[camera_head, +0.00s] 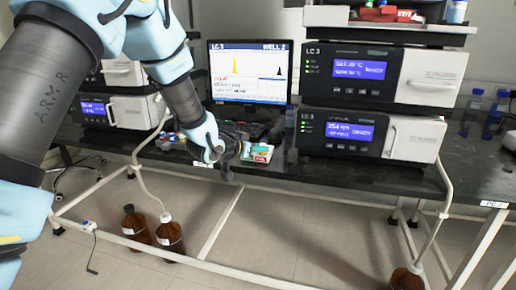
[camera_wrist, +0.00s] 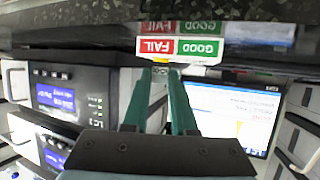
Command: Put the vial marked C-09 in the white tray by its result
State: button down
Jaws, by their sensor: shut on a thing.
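My gripper (camera_head: 228,165) is low at the front edge of the dark bench, just left of the white tray (camera_head: 258,153). In the wrist view my gripper (camera_wrist: 160,75) has its two teal fingers close together on a small thing, with a bit of yellow at their tips. It is likely a vial, but its mark cannot be read. The white tray (camera_wrist: 180,60) shows beyond the fingertips, upside down, with a red FAIL label and a green GOOD label. The monitor (camera_head: 248,72) shows LC 3, WELL 2, with a yellow peak and a dark peak.
Several small coloured items (camera_head: 168,140) lie on the bench left of my gripper. Instrument stacks stand on both sides, the right one (camera_head: 350,135) close to the tray. Brown bottles (camera_head: 170,235) with tubing stand on the floor below.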

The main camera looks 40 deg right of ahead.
jog(key=c, duration=0.6)
grip_release()
jog(key=shift+c, duration=0.2)
